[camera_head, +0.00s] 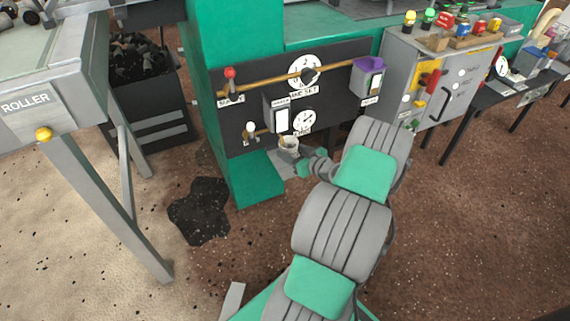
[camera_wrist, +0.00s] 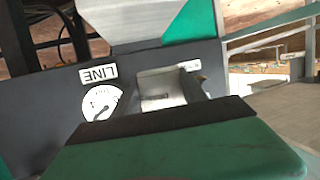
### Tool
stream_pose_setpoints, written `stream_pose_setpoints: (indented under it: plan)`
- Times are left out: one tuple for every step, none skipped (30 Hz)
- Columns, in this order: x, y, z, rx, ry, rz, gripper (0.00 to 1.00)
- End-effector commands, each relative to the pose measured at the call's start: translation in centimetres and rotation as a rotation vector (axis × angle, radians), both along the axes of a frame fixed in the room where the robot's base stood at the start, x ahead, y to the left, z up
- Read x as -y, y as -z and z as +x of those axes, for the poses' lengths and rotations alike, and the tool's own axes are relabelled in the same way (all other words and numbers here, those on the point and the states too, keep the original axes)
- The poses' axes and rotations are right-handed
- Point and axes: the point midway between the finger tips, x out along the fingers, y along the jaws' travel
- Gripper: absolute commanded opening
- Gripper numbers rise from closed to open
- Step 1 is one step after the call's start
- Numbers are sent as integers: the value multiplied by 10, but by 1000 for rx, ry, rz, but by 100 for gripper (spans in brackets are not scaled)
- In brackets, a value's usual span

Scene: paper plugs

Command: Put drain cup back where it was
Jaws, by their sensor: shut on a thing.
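A small pale cup (camera_head: 289,143), which looks like the drain cup, is at the tip of my gripper (camera_head: 293,153) in the head view. My gripper is shut on it, low in front of the dark control panel (camera_head: 247,107). A small light grey ledge (camera_head: 280,167) shows just below the cup. I cannot tell whether the cup touches it. In the wrist view the green and black gripper body covers the lower part, and the cup cannot be made out clearly.
The panel carries a lower dial (camera_head: 304,120), a lever with a red knob (camera_head: 230,74) and a purple-topped box (camera_head: 369,76). A green machine base (camera_head: 255,182) stands beside the ledge. A dark stain (camera_head: 200,210) lies on the floor. A roller table (camera_head: 85,190) stands left.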

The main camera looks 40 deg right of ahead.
Motion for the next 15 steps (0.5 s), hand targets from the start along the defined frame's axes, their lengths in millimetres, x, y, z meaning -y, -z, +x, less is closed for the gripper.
stream_pose_setpoints:
  plan:
    - [-2,13,8,1,-3,-1,4]
    - [-2,16,12,2,-3,-2,4]
    - [-3,20,15,2,-3,-2,4]
    - [-3,21,17,2,-3,-2,4]
    - [-3,23,19,2,-3,-2,4]
    - [-3,26,21,2,-2,-3,4]
    - [-4,30,24,1,-2,-2,4]
    - [-4,34,26,1,-2,-2,4]
    - [-5,42,28,0,-1,-1,4]
    - [-4,50,28,0,0,0,4]
    - [-4,56,27,0,0,0,4]
    - [-4,62,27,0,0,-1,4]
    - [-4,64,27,1,-1,-2,4]
    - [-4,64,27,2,0,-2,4]
    - [-3,63,27,2,0,-3,4]
